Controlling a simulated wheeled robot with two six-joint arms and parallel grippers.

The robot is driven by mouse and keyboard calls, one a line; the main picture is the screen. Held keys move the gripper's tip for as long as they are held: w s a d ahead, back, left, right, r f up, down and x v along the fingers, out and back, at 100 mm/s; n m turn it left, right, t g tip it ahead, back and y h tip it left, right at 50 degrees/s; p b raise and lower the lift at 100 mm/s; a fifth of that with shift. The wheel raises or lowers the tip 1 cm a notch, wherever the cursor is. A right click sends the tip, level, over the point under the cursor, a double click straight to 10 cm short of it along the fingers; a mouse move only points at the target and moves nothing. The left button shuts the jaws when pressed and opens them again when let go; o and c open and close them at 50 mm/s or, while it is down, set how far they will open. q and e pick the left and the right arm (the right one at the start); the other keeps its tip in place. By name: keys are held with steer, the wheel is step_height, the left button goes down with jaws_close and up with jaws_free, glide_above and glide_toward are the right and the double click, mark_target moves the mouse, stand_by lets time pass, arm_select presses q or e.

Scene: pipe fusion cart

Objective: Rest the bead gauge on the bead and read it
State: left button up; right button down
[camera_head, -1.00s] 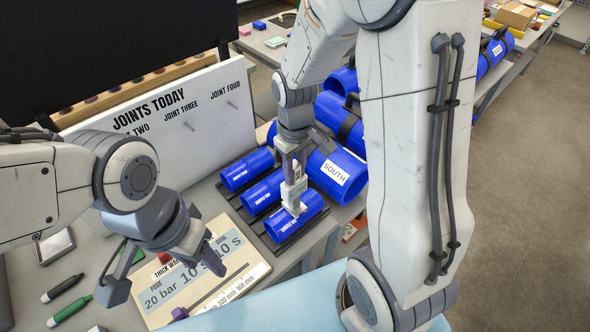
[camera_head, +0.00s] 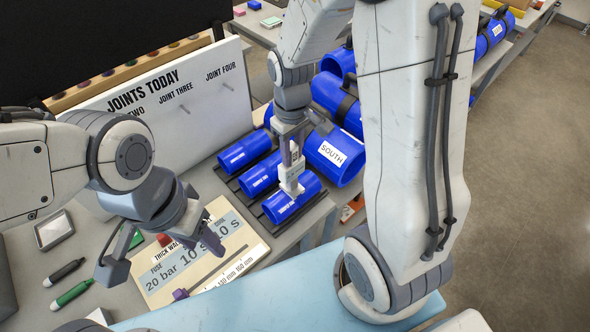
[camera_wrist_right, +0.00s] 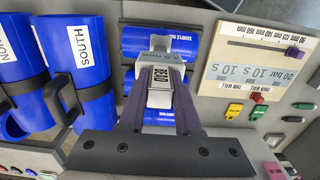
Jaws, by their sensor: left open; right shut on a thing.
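The gauge stands close to upright on or just above the front blue sample pipe (camera_head: 296,203). The gauge's foot hides the spot beneath it, so I cannot tell whether it touches a bead. Two more blue sample pipes (camera_head: 262,176) (camera_head: 245,152) lie behind on the same dark rack (camera_head: 252,209). My left gripper (camera_head: 162,252) is open and empty over the settings board (camera_head: 240,262).
The large blue "SOUTH" pipe (camera_head: 328,158) lies just right of the samples. The white "JOINTS TODAY" board (camera_head: 170,105) stands behind. Green (camera_head: 72,293) and dark (camera_head: 66,271) markers and a small grey tray (camera_head: 54,229) lie at left.

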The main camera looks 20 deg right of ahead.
steer(key=shift+s, duration=0.15)
step_height(320, 180, up, 7)
steer(key=p, duration=0.6)
steer(key=shift+p, duration=0.35)
stand_by(1.3)
